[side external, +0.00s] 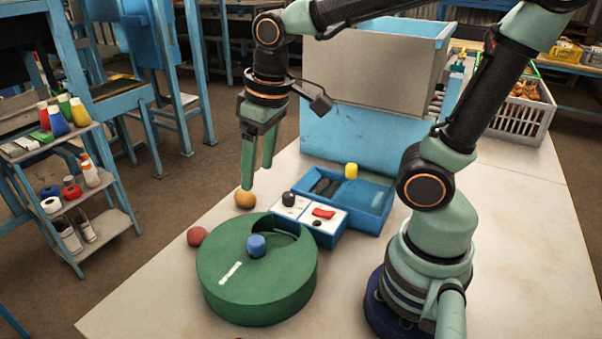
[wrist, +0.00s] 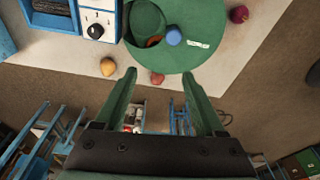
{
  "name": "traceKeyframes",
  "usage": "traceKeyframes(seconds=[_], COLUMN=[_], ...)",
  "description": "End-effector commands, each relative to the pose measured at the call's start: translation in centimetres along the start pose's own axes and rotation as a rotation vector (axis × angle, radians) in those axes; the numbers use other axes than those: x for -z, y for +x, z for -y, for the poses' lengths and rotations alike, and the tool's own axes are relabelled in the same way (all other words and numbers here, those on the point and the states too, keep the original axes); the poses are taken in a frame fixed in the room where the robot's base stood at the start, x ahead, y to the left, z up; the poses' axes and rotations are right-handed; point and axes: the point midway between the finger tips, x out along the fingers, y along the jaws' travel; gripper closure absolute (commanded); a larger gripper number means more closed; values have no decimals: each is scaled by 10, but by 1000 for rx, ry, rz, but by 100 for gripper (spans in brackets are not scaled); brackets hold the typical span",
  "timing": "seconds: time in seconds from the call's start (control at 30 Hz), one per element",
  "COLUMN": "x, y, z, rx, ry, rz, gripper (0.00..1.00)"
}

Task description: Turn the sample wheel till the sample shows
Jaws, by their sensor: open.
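The sample wheel (side external: 230,295) is a round green drum on the table, with a blue knob (side external: 256,245) and a white mark on its top. Its top has a cut-out (side external: 286,228). In the wrist view the wheel (wrist: 200,55) is at the top, with the blue knob (wrist: 173,37) near the cut-out. A small orange-brown patch (wrist: 154,41) shows at the cut-out's edge; I cannot tell what it is. My gripper (side external: 258,178) is open and empty, pointing down above the table's left edge, behind and apart from the wheel. Its fingers (wrist: 158,75) also show in the wrist view.
An orange-yellow lump (side external: 245,199) and a red ball (side external: 197,236) lie near the table edge; a dark red one (wrist: 238,14) shows in the wrist view. A white control box (side external: 321,226) and blue tray (side external: 372,208) stand behind the wheel.

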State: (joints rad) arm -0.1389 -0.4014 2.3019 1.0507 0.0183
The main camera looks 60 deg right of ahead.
Motion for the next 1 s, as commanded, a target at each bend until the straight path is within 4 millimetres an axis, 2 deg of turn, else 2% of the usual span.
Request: traceKeyframes(seconds=[0.2,0.47,1.0], x=[1,-1,-20], y=[17,30,122], z=[22,27,26], rx=[5,3,3], ry=[-63,-76,-75], rz=[157,196,196], gripper=[28,28,28])
